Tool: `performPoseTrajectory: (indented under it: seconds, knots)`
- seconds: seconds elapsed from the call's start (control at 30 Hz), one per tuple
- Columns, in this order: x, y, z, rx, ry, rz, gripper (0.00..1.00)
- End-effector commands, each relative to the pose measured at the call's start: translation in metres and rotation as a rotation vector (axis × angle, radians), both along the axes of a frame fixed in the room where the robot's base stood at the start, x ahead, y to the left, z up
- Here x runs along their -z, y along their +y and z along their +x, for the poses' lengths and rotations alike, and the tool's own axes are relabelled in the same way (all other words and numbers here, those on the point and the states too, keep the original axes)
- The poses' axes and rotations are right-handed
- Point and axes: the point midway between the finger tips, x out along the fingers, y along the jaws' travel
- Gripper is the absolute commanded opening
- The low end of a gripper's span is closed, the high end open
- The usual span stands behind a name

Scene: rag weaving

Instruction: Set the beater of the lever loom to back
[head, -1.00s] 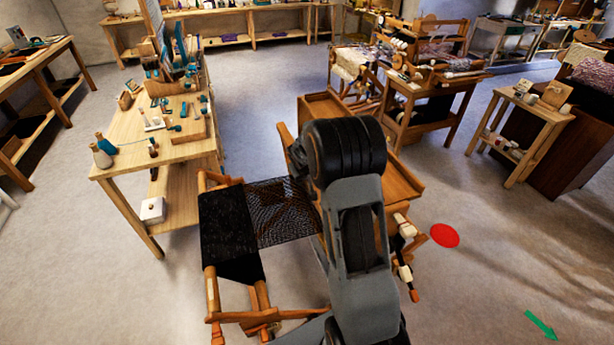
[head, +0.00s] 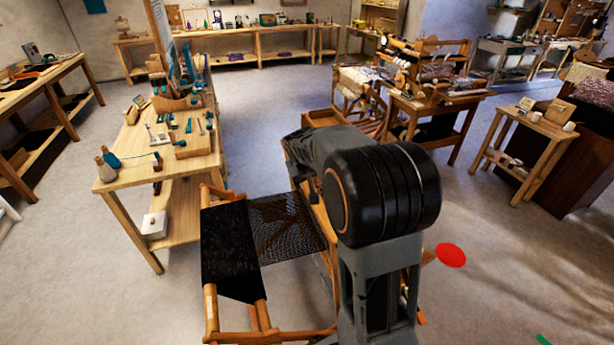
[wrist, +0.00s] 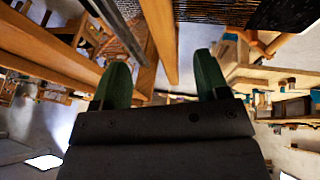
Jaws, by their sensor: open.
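The lever loom (head: 212,312) is a wooden frame with black cloth (head: 228,252) and an open dark mesh of warp (head: 283,222). My arm covers its right part in the head view, and I cannot clearly make out the beater there. In the wrist view, dark warp threads (wrist: 218,12) cross the top. A wooden bar (wrist: 160,35) and a dark slatted strip (wrist: 120,30) lie ahead of the fingers; I cannot tell which belongs to the beater. My gripper (wrist: 163,75) is open, with two green fingers apart and nothing seen between them. It is hidden in the head view.
A wooden table (head: 128,200) with bottles and small tools stands close left of the loom. Another loom (head: 430,100) and a small side table (head: 530,130) stand at the right. The floor right of my arm is open, with a red disc (head: 451,255) on it.

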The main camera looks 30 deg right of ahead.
Motion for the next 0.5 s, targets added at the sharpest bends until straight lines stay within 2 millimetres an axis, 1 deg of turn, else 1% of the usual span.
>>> performPoseTrajectory:
  seconds: [0.1,0.2,0.5]
  knots:
    - [-0.011,0.003,-0.004,0.000,-0.002,-0.001,0.68]
    - [-0.016,0.005,-0.006,-0.001,-0.002,-0.002,0.68]
    - [-0.018,0.005,-0.007,-0.001,-0.001,0.000,0.68]
